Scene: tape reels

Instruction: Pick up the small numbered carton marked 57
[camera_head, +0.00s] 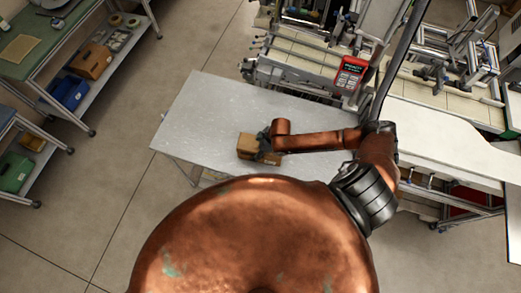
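A small brown carton (247,146) sits at the grey metal table (205,115), near its middle. No number can be read on it at this size. My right arm reaches in from the right, and its dark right gripper (264,142) is at the carton, covering part of it. The fingers are too small and overlapped to tell whether they are open or shut on the carton. I cannot tell whether the carton rests on the table or is slightly raised. My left gripper is not in view.
A machine with a red handheld device (350,73) stands behind the table. A white worktop (440,140) lies to the right. Shelving at the left holds a cardboard box (91,61), a blue bin (69,92) and a green bin (15,171). The table's left part is clear.

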